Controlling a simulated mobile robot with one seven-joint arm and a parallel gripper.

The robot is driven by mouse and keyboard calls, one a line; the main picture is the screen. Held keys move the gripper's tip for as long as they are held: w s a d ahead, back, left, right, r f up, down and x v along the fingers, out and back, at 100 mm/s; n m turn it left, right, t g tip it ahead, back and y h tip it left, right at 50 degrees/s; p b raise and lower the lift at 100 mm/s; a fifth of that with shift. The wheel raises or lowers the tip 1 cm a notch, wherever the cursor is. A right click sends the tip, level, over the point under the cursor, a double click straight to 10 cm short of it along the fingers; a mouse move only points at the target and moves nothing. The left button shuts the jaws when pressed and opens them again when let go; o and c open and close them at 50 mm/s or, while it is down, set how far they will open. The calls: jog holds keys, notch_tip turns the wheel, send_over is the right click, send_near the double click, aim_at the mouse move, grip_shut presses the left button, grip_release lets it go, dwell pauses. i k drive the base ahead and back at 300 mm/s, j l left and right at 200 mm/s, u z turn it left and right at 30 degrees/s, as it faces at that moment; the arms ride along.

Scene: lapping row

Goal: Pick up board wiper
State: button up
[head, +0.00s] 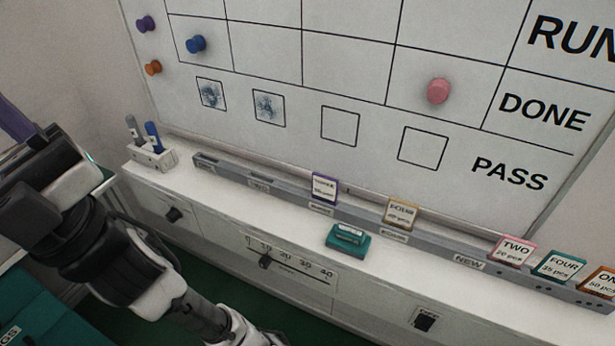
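The board wiper (347,241) is a small teal block with a paler top. It sits on the white ledge below the whiteboard, near the middle of the head view, in front of the grey rail. Nothing touches it from above. My arm comes in from the left and runs down to the bottom edge, left of the wiper. My gripper's fingers are not in view.
The whiteboard (340,165) carries a pink magnet (439,91) and a blue magnet (196,44). A pen holder (152,156) stands at the ledge's left end. The grey rail (270,193) holds several labelled cards. Knobs and a slider (265,261) are on the front panel. The ledge beside the wiper is clear.

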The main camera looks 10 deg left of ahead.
aim_at(354, 242)
jog(key=l+u, duration=1.1)
jog(key=u, duration=0.15)
